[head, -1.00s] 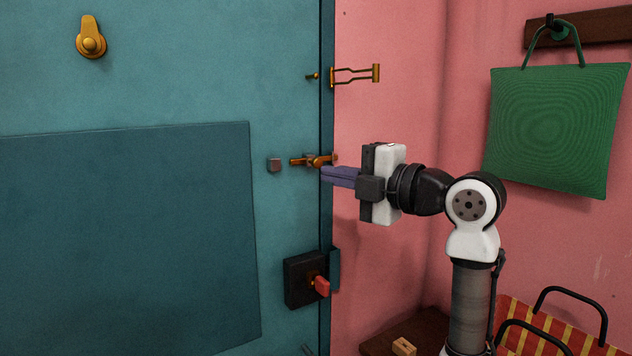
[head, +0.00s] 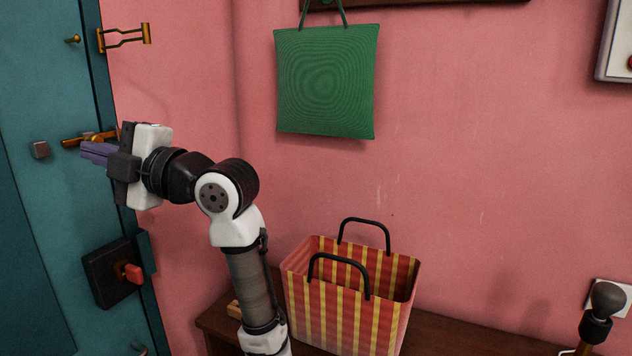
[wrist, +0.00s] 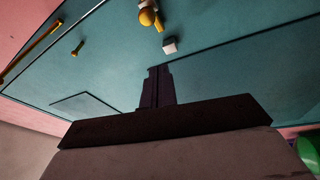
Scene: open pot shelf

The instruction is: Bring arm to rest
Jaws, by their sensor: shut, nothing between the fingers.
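My gripper (head: 97,152) is at the left of the head view, its purple-grey fingers closed together and empty. The fingers point left toward the teal door (head: 32,230), close to a brass latch (head: 75,141); I cannot tell whether they touch it. My arm is stretched out, with its wrist and elbow bent above the bench. In the wrist view the closed fingers (wrist: 157,85) stand dark against the teal door. A grey block (wrist: 170,45) and a round brass piece (wrist: 147,17) show beyond the fingertips.
A black lock box with a red key (head: 133,273) is below the gripper. A brass swing guard (head: 124,38) is above it. A striped bag (head: 345,300) stands on the brown bench (head: 450,335) beside my arm. A green bag (head: 325,82) hangs on the pink wall.

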